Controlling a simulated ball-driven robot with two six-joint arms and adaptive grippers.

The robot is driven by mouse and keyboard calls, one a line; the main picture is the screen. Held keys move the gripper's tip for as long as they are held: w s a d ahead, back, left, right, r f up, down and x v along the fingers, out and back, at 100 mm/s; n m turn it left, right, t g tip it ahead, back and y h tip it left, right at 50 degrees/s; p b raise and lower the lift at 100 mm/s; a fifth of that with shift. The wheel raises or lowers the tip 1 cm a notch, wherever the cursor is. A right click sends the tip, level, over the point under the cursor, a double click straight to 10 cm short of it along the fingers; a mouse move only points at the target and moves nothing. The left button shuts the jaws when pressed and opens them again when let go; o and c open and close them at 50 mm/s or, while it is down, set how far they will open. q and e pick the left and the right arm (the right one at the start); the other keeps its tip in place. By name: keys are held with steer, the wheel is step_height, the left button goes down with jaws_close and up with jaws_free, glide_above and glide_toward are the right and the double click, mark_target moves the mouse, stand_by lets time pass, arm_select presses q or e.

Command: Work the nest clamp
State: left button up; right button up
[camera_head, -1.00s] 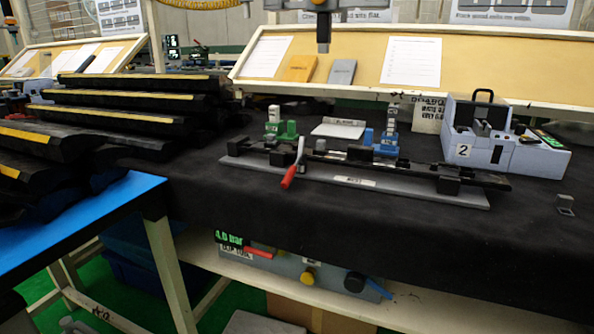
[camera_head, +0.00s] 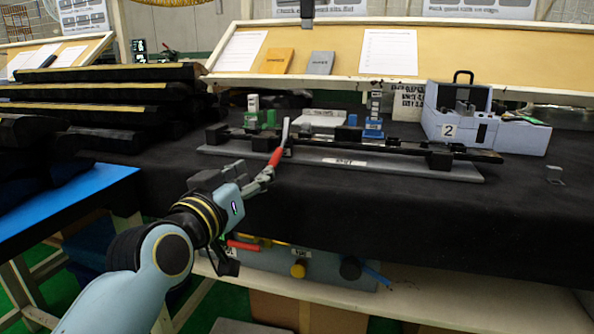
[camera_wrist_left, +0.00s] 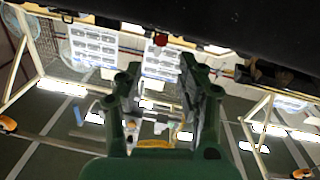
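The nest clamp's lever with its red grip (camera_head: 275,157) stands at the left part of the long fixture (camera_head: 350,163); the red grip points down toward me and its grey arm rises behind. My left gripper (camera_head: 266,175) is just below the red grip's lower end in the head view; I cannot tell whether it touches. In the left wrist view my left gripper (camera_wrist_left: 163,85) has its fingers apart with nothing between them. A small red end (camera_wrist_left: 160,40), likely the grip, shows beyond the fingertips. A black strip lies along the fixture. My right gripper is not in view.
A blue-grey case marked 2 (camera_head: 458,115) stands right of the fixture. Green and blue blocks (camera_head: 373,130) stand behind it. Black trim strips (camera_head: 90,90) are stacked at left. The black tabletop at front right (camera_head: 450,220) is clear.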

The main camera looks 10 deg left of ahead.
mark_target(272, 160)
arm_select(q)
steer(key=w, duration=0.7)
steer(key=w+d, duration=0.1)
steer(key=w, duration=0.2)
steer(key=shift+w+b, duration=0.35)
steer(key=shift+b, duration=0.05)
jaws_close()
